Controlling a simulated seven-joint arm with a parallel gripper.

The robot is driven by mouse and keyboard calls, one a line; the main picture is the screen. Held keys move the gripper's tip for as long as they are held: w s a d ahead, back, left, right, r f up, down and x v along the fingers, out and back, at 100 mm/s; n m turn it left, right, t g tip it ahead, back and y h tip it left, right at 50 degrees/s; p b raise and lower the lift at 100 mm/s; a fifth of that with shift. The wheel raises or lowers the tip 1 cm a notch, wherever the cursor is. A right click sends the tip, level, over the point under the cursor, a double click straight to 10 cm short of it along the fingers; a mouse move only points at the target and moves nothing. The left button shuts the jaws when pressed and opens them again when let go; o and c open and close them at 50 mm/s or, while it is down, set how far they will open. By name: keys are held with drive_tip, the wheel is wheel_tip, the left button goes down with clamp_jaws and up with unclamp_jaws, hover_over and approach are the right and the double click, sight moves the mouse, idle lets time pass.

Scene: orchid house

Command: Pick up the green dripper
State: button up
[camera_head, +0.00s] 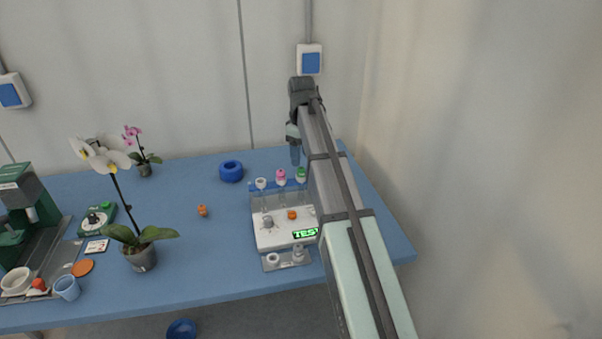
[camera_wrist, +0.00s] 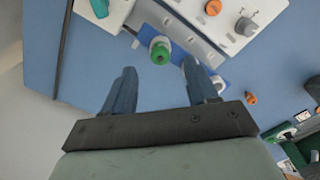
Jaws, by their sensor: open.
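The green dripper (camera_head: 301,173) stands upright in the rack at the back of a white device (camera_head: 276,236), at the right end of a row with a pink dripper (camera_head: 281,176) and a white one (camera_head: 261,183). In the wrist view the green dripper (camera_wrist: 160,52) shows its round top between and just beyond my fingertips. My gripper (camera_head: 295,160) is above and behind the rack, pointing down. Its blue fingers (camera_wrist: 160,70) are spread and hold nothing. The pink dripper is mostly hidden by a finger in the wrist view.
A blue ring (camera_head: 231,172) lies left of the rack, and a small orange piece (camera_head: 202,211) lies further forward. Potted orchids (camera_head: 141,258) and a green machine (camera_head: 25,210) stand at the left. The blue table (camera_head: 200,270) is clear around the device's left side.

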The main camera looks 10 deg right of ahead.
sight(301, 168)
drive_tip(key=shift+f, duration=2.7)
clamp_jaws()
